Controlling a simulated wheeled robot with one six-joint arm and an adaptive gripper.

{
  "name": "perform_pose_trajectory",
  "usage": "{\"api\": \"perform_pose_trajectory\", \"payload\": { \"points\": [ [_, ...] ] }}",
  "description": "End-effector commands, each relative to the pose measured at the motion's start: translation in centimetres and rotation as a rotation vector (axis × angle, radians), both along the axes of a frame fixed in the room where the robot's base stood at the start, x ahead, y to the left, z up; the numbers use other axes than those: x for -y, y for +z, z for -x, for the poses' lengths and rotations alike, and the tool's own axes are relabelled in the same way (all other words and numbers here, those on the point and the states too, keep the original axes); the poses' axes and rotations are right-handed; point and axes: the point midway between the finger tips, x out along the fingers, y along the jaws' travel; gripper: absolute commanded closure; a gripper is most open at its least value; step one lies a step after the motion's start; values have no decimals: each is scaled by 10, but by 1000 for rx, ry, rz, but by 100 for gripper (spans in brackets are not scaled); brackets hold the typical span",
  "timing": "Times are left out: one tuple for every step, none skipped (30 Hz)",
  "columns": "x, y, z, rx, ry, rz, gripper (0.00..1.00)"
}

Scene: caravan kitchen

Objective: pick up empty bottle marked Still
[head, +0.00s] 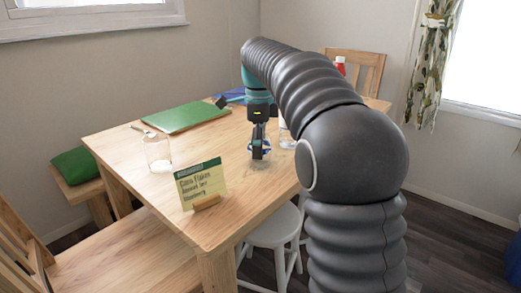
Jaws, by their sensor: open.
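My gripper (258,151) points straight down over the middle of the wooden table, low above its top. It is open. A small blue and clear thing (266,147) shows right behind and beside the fingers; the gripper covers much of it. A clear, bottle-like thing (286,136) stands just to the right, partly hidden by my arm. I cannot read the word Still on either, so I cannot tell which is the marked bottle, nor whether the fingers touch anything.
The table (140,190) also holds a clear glass (158,153) at left, a card sign (202,183) in a wooden stand at the front, and a green folder (187,117) at the back. A red-topped item (340,65) shows behind my arm. A white stool (272,234) stands below the front edge.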

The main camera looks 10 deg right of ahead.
Motion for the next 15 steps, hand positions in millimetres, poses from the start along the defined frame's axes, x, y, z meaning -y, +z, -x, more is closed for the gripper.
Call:
{"api": "perform_pose_trajectory", "payload": {
  "points": [
    [0,-1,0,0,0,0,10],
    [0,-1,0,0,0,0,10],
    [0,0,0,1,0,0,10],
    [0,0,0,1,0,0,10],
    [0,0,0,1,0,0,10],
    [0,0,0,1,0,0,10],
    [0,0,0,1,0,0,17],
    [0,0,0,1,0,0,25],
    [0,0,0,1,0,0,35],
    [0,0,0,1,0,0,42],
    [0,0,0,1,-1,0,50],
    [0,0,0,1,-1,0,54],
    [0,0,0,1,-1,0,54],
    [0,0,0,1,-1,0,55],
    [0,0,0,1,-1,0,55]
  ]
}}
